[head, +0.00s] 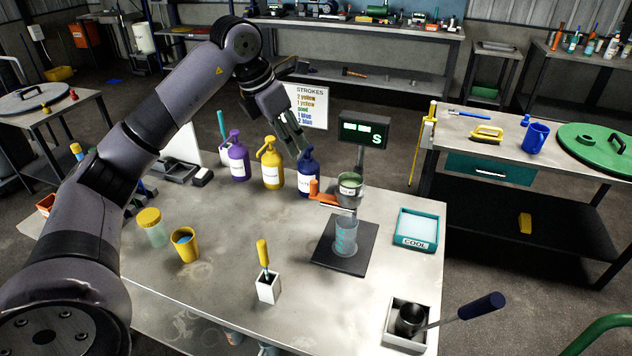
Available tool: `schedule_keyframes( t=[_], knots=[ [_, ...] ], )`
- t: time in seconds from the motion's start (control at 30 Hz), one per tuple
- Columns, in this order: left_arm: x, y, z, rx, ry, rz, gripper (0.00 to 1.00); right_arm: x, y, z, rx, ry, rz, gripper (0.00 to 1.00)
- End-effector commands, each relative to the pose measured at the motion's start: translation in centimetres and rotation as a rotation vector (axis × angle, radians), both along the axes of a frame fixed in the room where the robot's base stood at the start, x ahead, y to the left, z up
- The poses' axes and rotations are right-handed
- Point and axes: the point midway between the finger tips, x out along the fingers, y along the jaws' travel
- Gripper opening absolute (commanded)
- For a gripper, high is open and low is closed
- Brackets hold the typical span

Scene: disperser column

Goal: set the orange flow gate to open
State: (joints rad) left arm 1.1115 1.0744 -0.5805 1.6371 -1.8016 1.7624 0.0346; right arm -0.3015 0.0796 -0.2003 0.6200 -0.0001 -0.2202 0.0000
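The orange flow gate (324,198) is a flat orange lever with a short upright knob at its left end. It sits under a green-rimmed metal cup (350,186) on the disperser column. A clear beaker (345,238) stands below on a black base (325,252). My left gripper (297,149) points down behind and left of the gate, in front of or above the blue pump bottle (307,172). Its fingers look apart, with nothing visible between them. It does not touch the gate. My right gripper is out of view.
A display (364,131) reading "S" stands behind the cup. Yellow (271,167) and purple (238,160) pump bottles stand left of the blue one. A teal COOL tray (417,231) is right of the column. The bench front holds a white brush holder (268,288).

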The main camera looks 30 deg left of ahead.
Motion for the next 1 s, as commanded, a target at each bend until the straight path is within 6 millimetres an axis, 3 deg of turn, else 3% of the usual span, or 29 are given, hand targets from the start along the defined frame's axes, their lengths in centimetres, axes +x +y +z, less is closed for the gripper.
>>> schedule_keyframes(
  t=[0.6,0.8,1.0],
  knots=[
    [4.5,-2.0,-11.7,-0.006,0.003,-0.005,0.36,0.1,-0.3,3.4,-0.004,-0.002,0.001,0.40],
    [5.6,-2.3,-14.2,-0.005,0.000,-0.004,0.36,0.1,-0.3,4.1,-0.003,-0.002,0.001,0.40],
    [5.9,-2.4,-15.1,-0.004,-0.002,-0.005,0.36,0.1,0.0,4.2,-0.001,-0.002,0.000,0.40]
  ],
)
